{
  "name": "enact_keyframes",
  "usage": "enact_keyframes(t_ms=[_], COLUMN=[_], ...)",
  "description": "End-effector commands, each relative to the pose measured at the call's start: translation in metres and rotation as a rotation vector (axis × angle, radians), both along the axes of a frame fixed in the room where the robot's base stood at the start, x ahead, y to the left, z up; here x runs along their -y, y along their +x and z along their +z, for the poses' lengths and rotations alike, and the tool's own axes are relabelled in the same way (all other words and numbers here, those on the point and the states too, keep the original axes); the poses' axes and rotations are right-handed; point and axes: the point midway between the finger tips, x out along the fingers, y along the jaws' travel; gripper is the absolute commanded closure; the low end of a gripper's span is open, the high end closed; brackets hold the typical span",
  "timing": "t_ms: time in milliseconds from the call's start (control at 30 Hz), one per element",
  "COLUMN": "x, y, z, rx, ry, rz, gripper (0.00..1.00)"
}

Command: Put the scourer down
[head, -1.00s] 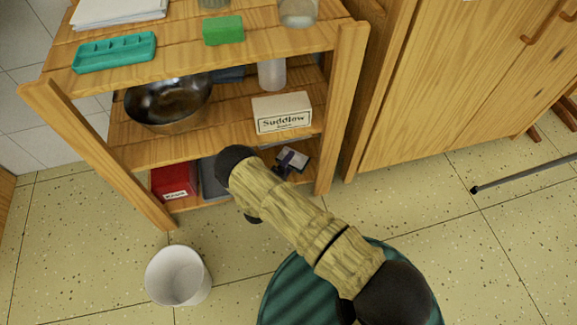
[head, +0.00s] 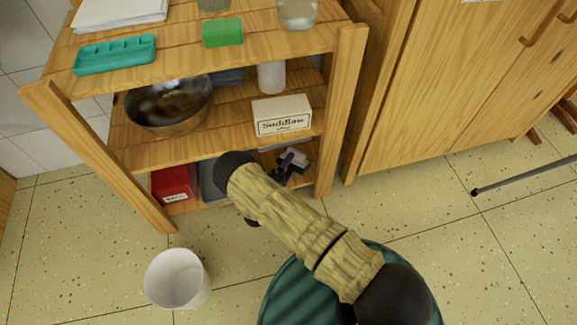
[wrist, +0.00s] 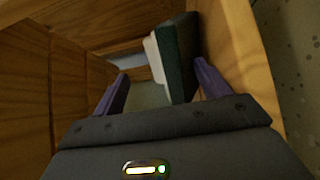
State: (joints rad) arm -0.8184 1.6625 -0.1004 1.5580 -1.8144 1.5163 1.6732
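The scourer (wrist: 176,62), a dark green slab with a pale layer on its left side, stands on edge in the wrist view. It lies between my two purple fingers, close to the right one, with a clear gap to the left one. My gripper (wrist: 160,90) is open inside the lower part of the wooden shelf unit. In the head view my gripper (head: 291,166) is small and dark at the right end of the bottom shelf, and I cannot make out the scourer there. What the scourer's lower edge rests on is hidden.
The shelf unit (head: 347,105) has a post close right of my gripper. A white box (head: 283,116) and metal bowl (head: 168,105) stand on the shelf above. A red box (head: 173,182) is left on the bottom shelf. A white bin (head: 177,278) stands on the floor.

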Motion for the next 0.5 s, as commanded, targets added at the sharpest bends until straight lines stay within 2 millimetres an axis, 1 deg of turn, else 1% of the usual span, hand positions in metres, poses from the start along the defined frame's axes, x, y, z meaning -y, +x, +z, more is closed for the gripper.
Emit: enact_keyframes(t_ms=[33, 167, 267, 367, 500], x=[0.001, 0.001, 0.001, 0.001, -0.012], y=[0.0, 0.001, 0.001, 0.001, -0.02], z=[-0.011, -0.011, -0.007, 0.004, 0.004], rx=[-0.015, -0.015, -0.014, -0.014, -0.016], ry=[0.007, 0.007, 0.008, 0.009, 0.005], rz=[0.004, 0.005, 0.004, 0.002, 0.008], gripper=[0.19, 0.19, 0.19, 0.19, 0.19])
